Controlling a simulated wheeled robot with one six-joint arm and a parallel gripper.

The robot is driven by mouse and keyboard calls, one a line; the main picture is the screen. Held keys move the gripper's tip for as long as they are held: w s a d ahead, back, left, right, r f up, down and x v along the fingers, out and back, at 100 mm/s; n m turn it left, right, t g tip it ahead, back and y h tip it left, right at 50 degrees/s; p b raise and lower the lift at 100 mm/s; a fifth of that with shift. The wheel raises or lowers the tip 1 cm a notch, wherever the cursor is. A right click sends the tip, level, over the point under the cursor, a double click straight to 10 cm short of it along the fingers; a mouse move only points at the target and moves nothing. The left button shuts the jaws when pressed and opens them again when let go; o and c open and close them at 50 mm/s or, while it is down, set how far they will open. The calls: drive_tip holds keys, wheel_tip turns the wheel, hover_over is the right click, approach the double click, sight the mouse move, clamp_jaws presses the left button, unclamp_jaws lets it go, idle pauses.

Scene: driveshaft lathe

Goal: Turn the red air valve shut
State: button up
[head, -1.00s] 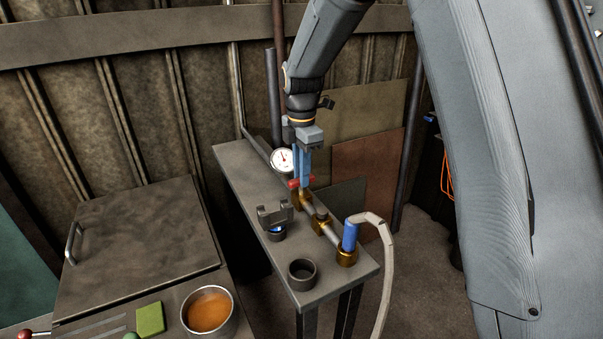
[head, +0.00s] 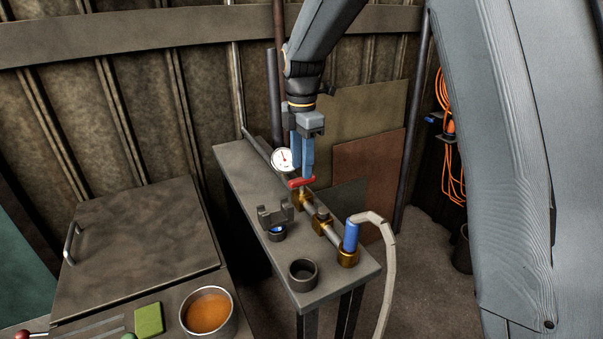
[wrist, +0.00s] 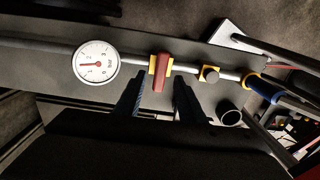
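The red valve handle (head: 302,182) sits on a brass valve body (head: 302,199) on the pipe along the bench. In the wrist view the handle (wrist: 161,72) lies crosswise to the pipe (wrist: 190,69). My gripper (head: 302,176) is open, its blue fingers pointing down just above the handle. In the wrist view the two dark fingers of my gripper (wrist: 159,84) stand apart, one on each side of the handle's line, with nothing held between them. A round white gauge (head: 283,159) is beside the valve; it also shows in the wrist view (wrist: 97,63).
The narrow grey bench (head: 241,178) also carries a dark forked holder (head: 275,213), a dark cup (head: 303,272) and a blue coupling (head: 351,236) with a pale hose (head: 386,260). Panels (head: 367,164) lean behind. A pan of orange-brown liquid (head: 208,311) stands at front left.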

drive_tip(key=shift+r+b, duration=0.45)
drive_tip(key=shift+r, duration=1.9)
drive_tip(key=shift+r, duration=0.1)
